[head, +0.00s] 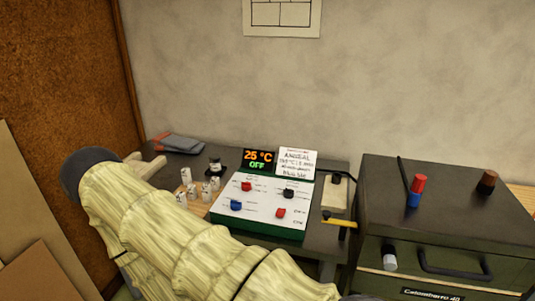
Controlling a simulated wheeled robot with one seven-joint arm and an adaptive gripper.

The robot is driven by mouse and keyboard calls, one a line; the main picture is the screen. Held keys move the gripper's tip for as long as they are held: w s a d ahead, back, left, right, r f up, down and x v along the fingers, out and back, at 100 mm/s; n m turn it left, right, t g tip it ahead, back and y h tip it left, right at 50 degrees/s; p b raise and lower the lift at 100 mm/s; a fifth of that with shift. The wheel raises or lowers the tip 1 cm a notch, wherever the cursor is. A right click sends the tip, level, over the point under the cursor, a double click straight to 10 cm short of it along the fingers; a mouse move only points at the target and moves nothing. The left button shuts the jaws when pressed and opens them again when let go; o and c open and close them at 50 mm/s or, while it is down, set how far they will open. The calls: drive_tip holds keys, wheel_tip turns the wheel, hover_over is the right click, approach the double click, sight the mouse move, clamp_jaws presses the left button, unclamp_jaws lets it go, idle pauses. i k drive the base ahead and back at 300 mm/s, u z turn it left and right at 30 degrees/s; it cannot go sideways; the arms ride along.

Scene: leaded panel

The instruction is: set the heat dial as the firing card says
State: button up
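A white card (297,162) with handwritten lines stands at the back of the control box. Its top word reads like "ANNEAL"; the smaller lines are too blurred to read surely. Beside it a black display (258,159) shows 25 °C in orange and OFF in green. The white-topped green control box (262,201) carries a red knob (246,186), a black knob (288,193), a blue knob (236,205) and another red knob (280,213). Their labels are too small to tell which is the heat dial. My sleeved arm crosses the lower left; my gripper is not visible.
Several small white pots (187,176) and a dark-lidded jar (215,165) stand left of the box. Folded grey-and-red gloves (178,143) lie behind. A yellow-handled tool (340,224) lies right. The dark cabinet (450,207) holds a red-and-blue cylinder (415,190) and a brown knob (487,181).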

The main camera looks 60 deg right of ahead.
sight(246, 186)
drive_tip(key=z, duration=1.3)
